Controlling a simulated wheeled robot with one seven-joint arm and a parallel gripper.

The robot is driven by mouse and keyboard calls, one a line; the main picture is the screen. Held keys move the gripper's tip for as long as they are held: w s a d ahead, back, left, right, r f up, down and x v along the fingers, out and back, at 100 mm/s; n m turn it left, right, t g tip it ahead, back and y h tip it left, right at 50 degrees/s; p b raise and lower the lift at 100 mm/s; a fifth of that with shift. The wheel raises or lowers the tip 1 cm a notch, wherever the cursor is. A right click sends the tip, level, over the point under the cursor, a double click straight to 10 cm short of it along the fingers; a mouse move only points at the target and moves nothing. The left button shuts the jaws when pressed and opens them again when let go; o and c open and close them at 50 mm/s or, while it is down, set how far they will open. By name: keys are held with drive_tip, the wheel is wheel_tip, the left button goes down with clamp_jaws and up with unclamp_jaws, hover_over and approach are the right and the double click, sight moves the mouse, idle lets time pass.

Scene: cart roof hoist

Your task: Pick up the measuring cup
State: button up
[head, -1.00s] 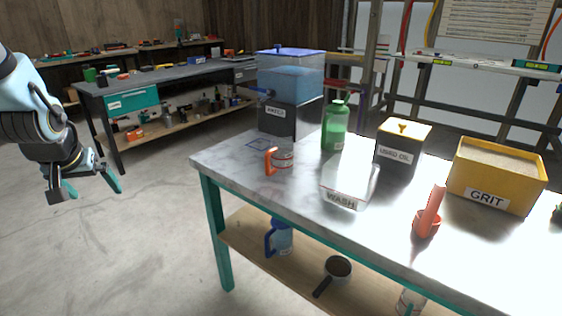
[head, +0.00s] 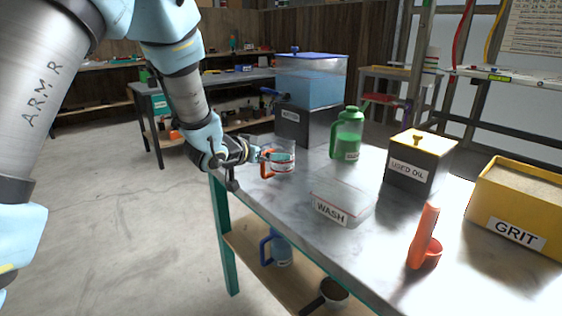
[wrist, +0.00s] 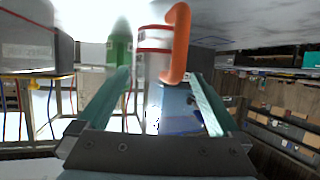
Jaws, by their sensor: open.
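The measuring cup (head: 284,154) is clear with red marks and an orange handle. It stands at the left end of the marble-topped workbench in the head view. In the wrist view the cup (wrist: 152,50) and its orange handle (wrist: 178,42) show just beyond the fingertips, the handle towards the right finger. My gripper (head: 266,156) is at the handle side of the cup, with teal fingers overlapping it in the head view. In the wrist view my gripper (wrist: 159,76) is open, with nothing clamped. Whether a finger touches the handle I cannot tell.
Behind the cup stand a blue-lidded water tank (head: 311,80) and a green bottle (head: 347,132). To the right are a clear WASH tray (head: 345,203), a USED OIL box (head: 412,178), an orange scoop (head: 425,240) and a yellow GRIT bin (head: 495,205). A blue-handled jug (head: 280,250) sits on the lower shelf.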

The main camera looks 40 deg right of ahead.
drive_tip(key=shift+p+x, duration=0.7)
drive_tip(key=shift+x, duration=2.3)
drive_tip(key=shift+s, duration=0.1)
drive_tip(key=shift+c, duration=0.2)
drive_tip(key=shift+r, duration=0.1)
drive_tip(key=c, duration=1.1)
